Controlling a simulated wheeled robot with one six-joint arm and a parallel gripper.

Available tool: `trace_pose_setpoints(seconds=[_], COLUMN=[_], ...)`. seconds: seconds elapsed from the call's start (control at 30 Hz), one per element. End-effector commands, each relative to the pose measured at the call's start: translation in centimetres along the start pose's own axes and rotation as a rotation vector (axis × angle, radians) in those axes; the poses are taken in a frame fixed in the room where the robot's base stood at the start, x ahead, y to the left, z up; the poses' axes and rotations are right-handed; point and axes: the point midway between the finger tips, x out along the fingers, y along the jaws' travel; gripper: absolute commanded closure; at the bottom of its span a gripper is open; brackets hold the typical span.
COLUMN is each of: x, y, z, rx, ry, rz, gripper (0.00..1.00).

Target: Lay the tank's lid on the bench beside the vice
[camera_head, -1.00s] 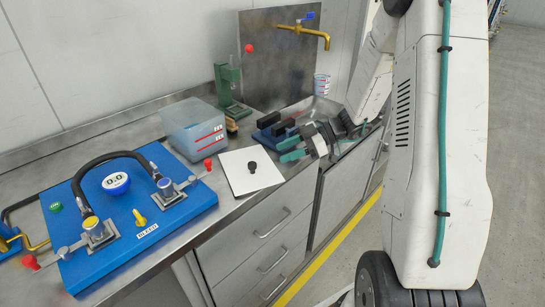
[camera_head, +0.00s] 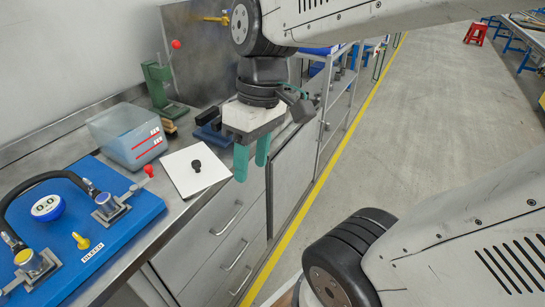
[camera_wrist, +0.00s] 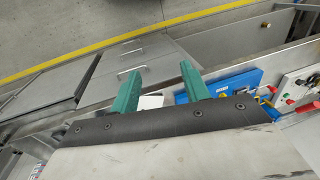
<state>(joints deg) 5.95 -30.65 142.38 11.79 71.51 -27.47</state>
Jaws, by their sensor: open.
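The lid (camera_head: 187,178), a thin white square plate with a black knob (camera_head: 196,166), lies flat on the bench (camera_head: 163,228) near its front edge. It is in front of the tank (camera_head: 118,129), a clear box with blue liquid and an open top. The vice (camera_head: 210,118), blue with dark jaws, stands on the bench behind and right of the lid, partly hidden by my gripper. My gripper (camera_head: 252,163) is open and empty, apart from the lid and to its right, green fingers pointing down. The fingers also show in the wrist view (camera_wrist: 161,88), with a white patch, possibly the lid, between them.
A blue pump board (camera_head: 95,215) with a gauge, hose and valves fills the bench at left. A green press (camera_head: 158,82) with a red knob stands at the back by a steel panel.

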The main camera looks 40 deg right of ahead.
Motion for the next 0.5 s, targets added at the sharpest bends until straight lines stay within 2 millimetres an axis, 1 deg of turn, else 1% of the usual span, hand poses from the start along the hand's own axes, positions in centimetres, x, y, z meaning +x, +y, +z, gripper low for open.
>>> trace_pose_setpoints(seconds=[0.03,0.1,0.2,0.33,0.5], x=[-0.4,-0.7,-1.0,-1.2,-1.2], y=[-0.3,-0.2,0.0,0.3,0.3], z=[1.1,2.4,3.5,4.2,4.3], rx=[0.051,0.135,0.225,0.284,0.295], ry=[0.020,0.046,0.083,0.109,0.113], rz=[0.056,0.122,0.185,0.221,0.225], gripper=[0.54,0.54,0.54,0.54,0.54])
